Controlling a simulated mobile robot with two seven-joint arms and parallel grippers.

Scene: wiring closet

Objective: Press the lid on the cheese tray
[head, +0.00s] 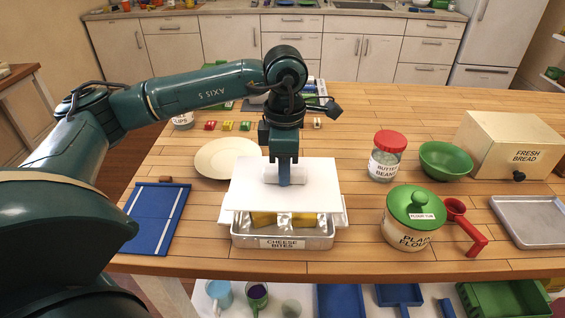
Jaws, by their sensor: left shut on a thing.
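The cheese tray (283,242) is a shallow metal tray labelled "CHEESE BITES" near the front edge of the wooden table. Yellow and silvery contents show inside it. The white lid (250,202) is a flat sheet above the tray, covering its rear part from view. A gap shows between lid and tray at the front, so the lid is not flush there. My left gripper (284,180) points down and is shut on the lid's raised middle handle. White edges stick out at both sides of the tray under the lid. My right gripper is not in view.
A blue board (153,218) lies left of the tray and a cream plate (226,158) behind it. To the right stand the flour tub (408,228), a red scoop (465,228), a red-lidded jar (386,158), a green bowl (445,160) and a bread box (513,147).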

